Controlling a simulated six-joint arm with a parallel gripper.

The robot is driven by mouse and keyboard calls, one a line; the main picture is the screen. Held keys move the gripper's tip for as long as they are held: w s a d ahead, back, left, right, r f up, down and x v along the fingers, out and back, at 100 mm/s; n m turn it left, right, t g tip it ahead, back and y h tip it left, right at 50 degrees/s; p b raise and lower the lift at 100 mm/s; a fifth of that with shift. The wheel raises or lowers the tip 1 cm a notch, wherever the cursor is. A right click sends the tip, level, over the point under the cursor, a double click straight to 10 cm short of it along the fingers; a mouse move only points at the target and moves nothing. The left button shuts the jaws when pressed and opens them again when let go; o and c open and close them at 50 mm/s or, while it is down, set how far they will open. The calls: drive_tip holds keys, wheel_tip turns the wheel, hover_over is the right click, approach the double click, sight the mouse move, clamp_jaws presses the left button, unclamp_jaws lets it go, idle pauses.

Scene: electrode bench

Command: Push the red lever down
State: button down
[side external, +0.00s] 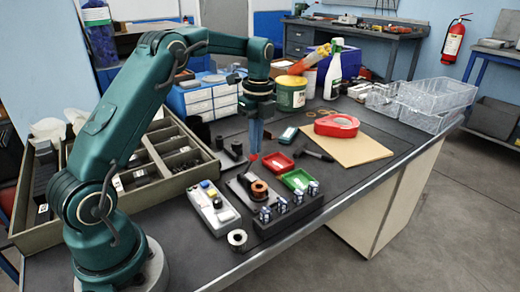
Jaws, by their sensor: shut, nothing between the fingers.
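A small red piece (253,157), which looks like the tip of the red lever, shows directly below my fingertips. Its shaft and base are too small to make out, so I cannot tell its angle. My gripper (256,147) points straight down with its blue fingers shut and empty. The fingertips are just above the red piece or touching it; I cannot tell which. A dark plate with a copper coil (259,190) lies just in front of it.
A grey box with coloured parts (213,207) and a black rack of vials (288,211) stand in front. Red (278,162) and green (297,180) trays lie to the right. A large divided tray (205,179) is at left. Red tape (336,125) lies on a board.

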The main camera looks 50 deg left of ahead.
drive_tip(key=shift+w+f, duration=0.8)
drive_tip(key=shift+w, duration=0.25)
drive_tip(key=shift+w+f, duration=0.75)
drive_tip(key=shift+w, duration=0.25)
